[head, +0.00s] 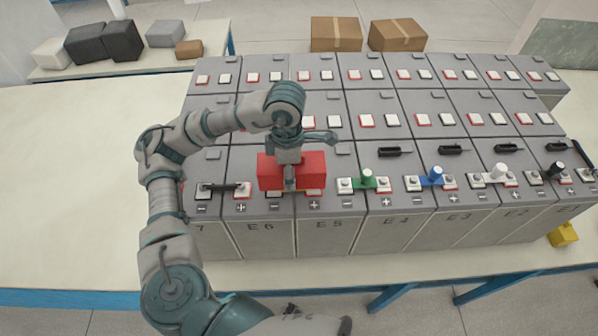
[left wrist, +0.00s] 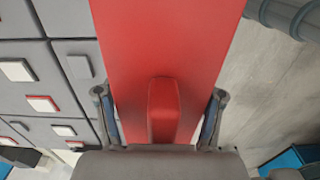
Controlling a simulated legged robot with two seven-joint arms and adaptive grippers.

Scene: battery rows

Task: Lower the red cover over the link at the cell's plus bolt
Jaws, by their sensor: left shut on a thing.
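The red cover (head: 311,169) is a wide box-like block above the front row, over the border of cells E6 (head: 262,238) and E5 (head: 328,238). My left gripper (head: 290,178) comes down on it from above. In the left wrist view its fingers stand on either side of a raised red grip on the cover (left wrist: 165,40), shut on it. The cover hides most of the link and bolts beneath; only slivers show below its front edge, near the E5 plus mark. I cannot tell whether the cover touches the cell tops. My right gripper is not in view.
Uncovered links in green (head: 367,179), blue (head: 436,175) and white (head: 498,172) lie to the right; a dark link (head: 223,188) lies left. Cell rows stand behind. A yellow block (head: 563,235) sits at the right. The left tabletop (head: 80,190) is clear.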

